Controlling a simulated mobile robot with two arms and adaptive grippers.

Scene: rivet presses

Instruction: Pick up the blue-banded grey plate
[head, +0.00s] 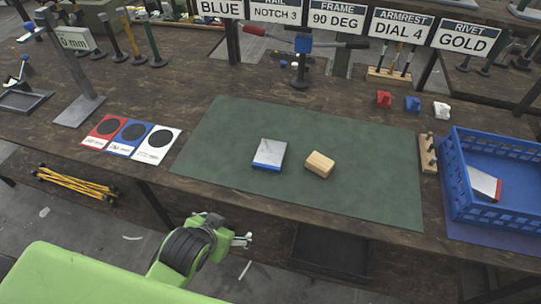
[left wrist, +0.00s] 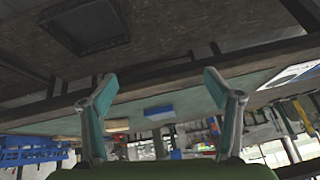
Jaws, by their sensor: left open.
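The blue-banded grey plate (head: 269,152) lies flat on the green mat (head: 220,125), with its blue band along the near edge. In the left wrist view, which is upside down, its blue edge (left wrist: 159,111) shows beyond and between my fingers. My left gripper (head: 243,240) is in front of the table's near edge, apart from the plate. Its two fingers (left wrist: 160,82) are spread with nothing between them. My right gripper is in neither view.
A wooden block (head: 319,164) lies just right of the plate. A blue crate (head: 455,180) at the right holds a red-banded plate (head: 484,184). Red, blue and white cards (head: 130,137) lie left of the mat. The mat's left part is clear.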

